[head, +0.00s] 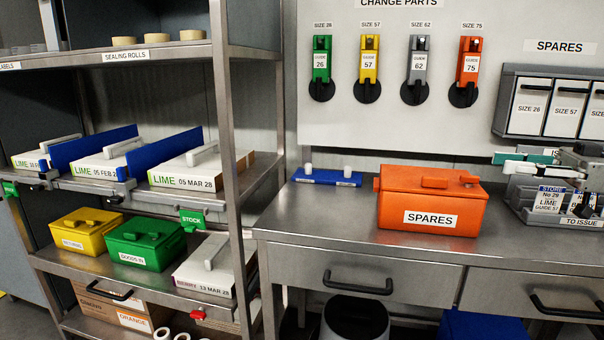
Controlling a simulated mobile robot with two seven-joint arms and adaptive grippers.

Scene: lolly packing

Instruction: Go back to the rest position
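Part of my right gripper (583,160) shows at the right edge, grey and cut off by the frame. It is over or beside the grey tray labelled TO ISSUE (535,213) on the steel bench. I cannot see its fingertips clearly or tell whether it holds anything. My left gripper is not in view.
An orange SPARES box (430,205) stands on the steel bench (320,222), with a blue strip (326,177) to its left. Change parts (418,69) hang on the wall board. A steel shelf unit with cartons (187,171) and bins (145,243) stands at left.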

